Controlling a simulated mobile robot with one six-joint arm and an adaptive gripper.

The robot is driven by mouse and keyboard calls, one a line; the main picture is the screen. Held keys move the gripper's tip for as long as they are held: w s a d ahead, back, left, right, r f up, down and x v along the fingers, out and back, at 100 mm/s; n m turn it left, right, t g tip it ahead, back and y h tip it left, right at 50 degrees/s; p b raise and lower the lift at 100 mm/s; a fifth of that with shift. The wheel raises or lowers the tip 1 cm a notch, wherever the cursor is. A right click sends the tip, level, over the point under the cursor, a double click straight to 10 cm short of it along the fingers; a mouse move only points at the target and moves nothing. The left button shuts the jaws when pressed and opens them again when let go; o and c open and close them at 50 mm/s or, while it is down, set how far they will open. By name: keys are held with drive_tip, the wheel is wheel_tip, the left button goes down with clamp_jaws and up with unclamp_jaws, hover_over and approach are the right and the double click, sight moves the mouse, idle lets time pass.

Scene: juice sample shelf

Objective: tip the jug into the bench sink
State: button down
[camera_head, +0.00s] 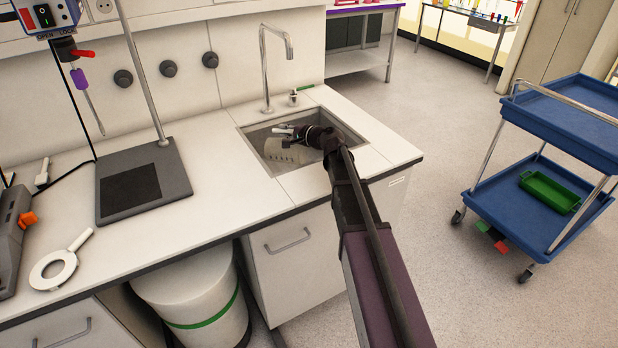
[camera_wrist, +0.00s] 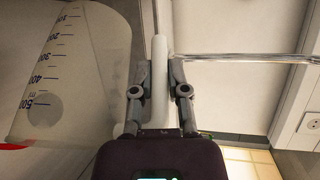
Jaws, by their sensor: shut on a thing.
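The jug (camera_head: 285,154) is a pale, translucent measuring jug with dark blue scale marks. It is in the opening of the bench sink (camera_head: 257,136), tilted well off upright. In the wrist view the jug's body (camera_wrist: 72,85) fills the left side, with marks from 100 to 500 ml. My gripper (camera_head: 298,132) is over the sink and shut on the jug's white handle (camera_wrist: 160,80), which shows between the two fingers. My gripper and arm hide part of the jug and sink. I cannot tell whether liquid is in the jug or flowing out.
A tall tap (camera_head: 265,70) stands behind the sink. A white bin (camera_head: 195,300) is below. A blue trolley (camera_head: 540,190) stands right, with clear floor between.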

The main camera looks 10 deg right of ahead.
sight(271, 139)
drive_tip(key=shift+w+a+h+p, duration=0.3)
drive_tip(key=shift+a+p, duration=0.15)
drive_tip(key=shift+a, duration=0.05)
drive_tip(key=a, duration=0.1)
drive_tip(key=w+a+f+g+h+p, duration=0.1)
drive_tip(key=shift+w+a+f+n, duration=0.15)
drive_tip(key=shift+a+n, duration=0.15)
drive_tip(key=shift+a, duration=0.05)
drive_tip(key=shift+w+a+f+g+h, duration=0.15)
drive_tip(key=shift+a+f+g+h, duration=0.15)
drive_tip(key=shift+f+g+h, duration=0.15)
drive_tip(key=shift+a+f, duration=0.1)
